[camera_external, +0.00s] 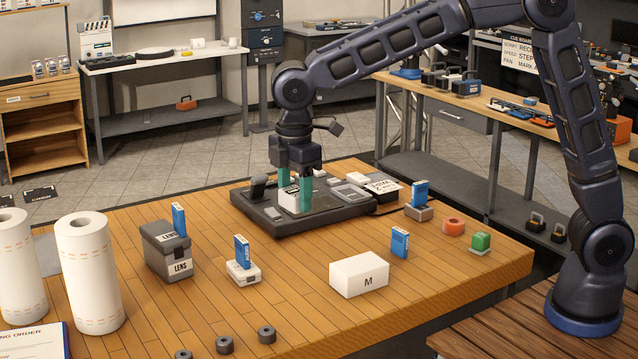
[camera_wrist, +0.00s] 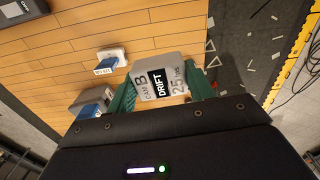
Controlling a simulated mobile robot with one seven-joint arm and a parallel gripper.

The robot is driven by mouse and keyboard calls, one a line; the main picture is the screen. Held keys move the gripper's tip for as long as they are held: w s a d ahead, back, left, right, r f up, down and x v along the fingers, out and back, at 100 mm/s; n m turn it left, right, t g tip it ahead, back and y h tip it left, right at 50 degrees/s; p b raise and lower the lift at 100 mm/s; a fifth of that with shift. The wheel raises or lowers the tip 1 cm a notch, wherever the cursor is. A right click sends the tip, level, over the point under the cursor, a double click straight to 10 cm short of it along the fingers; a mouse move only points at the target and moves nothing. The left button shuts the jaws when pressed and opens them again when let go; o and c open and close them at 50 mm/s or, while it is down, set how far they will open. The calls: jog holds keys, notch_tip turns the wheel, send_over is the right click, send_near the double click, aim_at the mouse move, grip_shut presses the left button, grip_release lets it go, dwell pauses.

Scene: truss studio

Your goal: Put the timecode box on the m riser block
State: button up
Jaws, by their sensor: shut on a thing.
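The timecode box (camera_external: 288,201) is a small pale box with a dark label. In the wrist view the box (camera_wrist: 164,78) reads "CAM B DRIFT 25" and sits between two green fingers. My gripper (camera_external: 294,190) points down, shut on the box; it also shows in the wrist view (camera_wrist: 162,90). The box appears over the left part of the dark tray (camera_external: 272,226); I cannot tell whether it touches it. The m riser block (camera_external: 358,274), a white block marked "M", stands nearer the table's front, its top bare. I cannot make it out in the wrist view.
A blue card box (camera_external: 400,243) stands just behind the riser's right end. Left of the riser are a white block with a blue box (camera_external: 242,252) and a grey LENS case (camera_external: 166,250). An orange ring (camera_external: 453,227) and green block (camera_external: 480,242) lie right.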

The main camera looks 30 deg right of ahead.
notch_tip(320, 180, up, 4)
jog(key=m, duration=0.1)
send_over(359, 263)
notch_tip(359, 263, down, 20)
jog(key=shift+s+f, duration=0.1)
jog(key=shift+f, duration=0.05)
jog(key=shift+f, duration=0.15)
dwell(0.3)
jog(key=o, duration=1)
